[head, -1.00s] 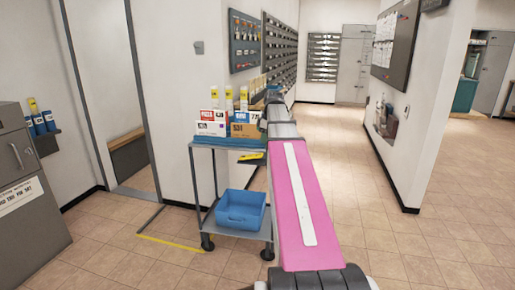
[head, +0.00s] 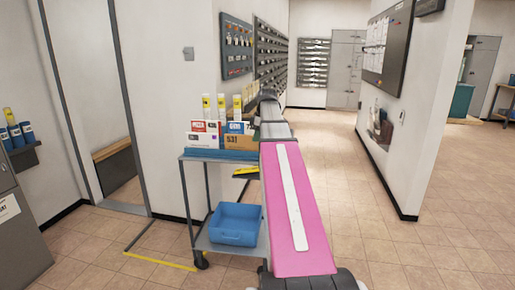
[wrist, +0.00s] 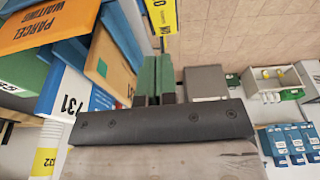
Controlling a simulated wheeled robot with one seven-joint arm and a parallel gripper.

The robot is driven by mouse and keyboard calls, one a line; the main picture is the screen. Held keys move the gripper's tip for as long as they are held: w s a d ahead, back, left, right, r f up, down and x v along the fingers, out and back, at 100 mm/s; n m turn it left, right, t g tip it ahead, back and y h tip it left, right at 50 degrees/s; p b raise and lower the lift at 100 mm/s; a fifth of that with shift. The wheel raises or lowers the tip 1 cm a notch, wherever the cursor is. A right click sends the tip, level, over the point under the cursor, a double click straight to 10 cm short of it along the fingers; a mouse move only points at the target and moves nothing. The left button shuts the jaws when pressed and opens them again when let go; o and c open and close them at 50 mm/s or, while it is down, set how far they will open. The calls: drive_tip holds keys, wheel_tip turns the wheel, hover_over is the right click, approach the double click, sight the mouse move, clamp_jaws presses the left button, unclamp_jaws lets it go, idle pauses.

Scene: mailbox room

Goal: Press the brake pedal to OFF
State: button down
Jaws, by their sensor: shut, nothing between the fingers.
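A grey cart (head: 215,155) stands left of my arm. A yellow-and-dark piece (head: 246,171) sticks out below its top at the right end; I cannot tell whether it is the brake pedal. No pedal is clear near the cart's wheels, and my arm hides part of that side. In the wrist view, my gripper (wrist: 156,62) shows two green fingers close together, shut and empty. A yellow label (wrist: 163,15) lies above the fingers. In the head view, the gripper end is hard to make out at the far end of my pink arm.
Boxes (head: 222,135) and yellow-topped tubes stand on the cart, and a blue bin (head: 235,224) is on its lower shelf. A wall stands behind it. A grey cabinet (head: 22,235) is at the left. The tiled floor (head: 340,170) right of my arm is clear.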

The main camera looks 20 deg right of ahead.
sight(257, 168)
drive_tip(key=x, duration=1.1)
drive_tip(key=shift+s+d+f, duration=0.2)
drive_tip(key=shift+s+d, duration=0.1)
drive_tip(key=shift+d, duration=0.1)
drive_tip(key=shift+d+f, duration=0.15)
drive_tip(key=shift+f, duration=0.55)
drive_tip(key=shift+s, duration=0.1)
drive_tip(key=shift+s+d+f+t+y, duration=0.15)
drive_tip(key=shift+d+f+t+y, duration=0.15)
drive_tip(key=shift+y, duration=0.2)
drive_tip(key=shift+s+d+f, duration=0.1)
drive_tip(key=shift+d+f, duration=0.05)
drive_tip(key=shift+f, duration=0.15)
